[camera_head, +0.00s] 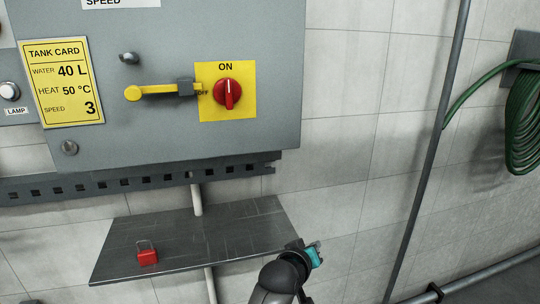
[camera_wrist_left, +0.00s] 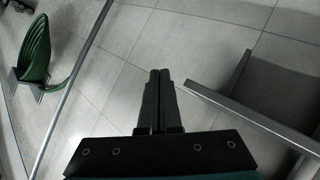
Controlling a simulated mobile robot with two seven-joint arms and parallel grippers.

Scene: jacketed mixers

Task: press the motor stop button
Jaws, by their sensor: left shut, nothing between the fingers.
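No button marked as a motor stop shows in either view. The grey control panel (camera_head: 200,140) fills the upper left of the head view, cut off by the top and left edges. It carries a red rotary switch (camera_head: 228,93) on a yellow plate marked ON and OFF, its handle upright at ON. My left gripper shows in the left wrist view (camera_wrist_left: 158,98), fingers together and empty, apart from the wall. In the head view a dark arm with a teal part is at the bottom, right of the shelf; its fingers cannot be made out. My right gripper is not in view.
A yellow lever (camera_head: 150,91) sits left of the switch, beside a tank card (camera_head: 62,82) and a lamp (camera_head: 9,91). Below, a metal shelf (camera_head: 200,237) holds a red padlock (camera_head: 147,253). A pipe (camera_head: 430,150) and green hose (camera_head: 523,120) are at right.

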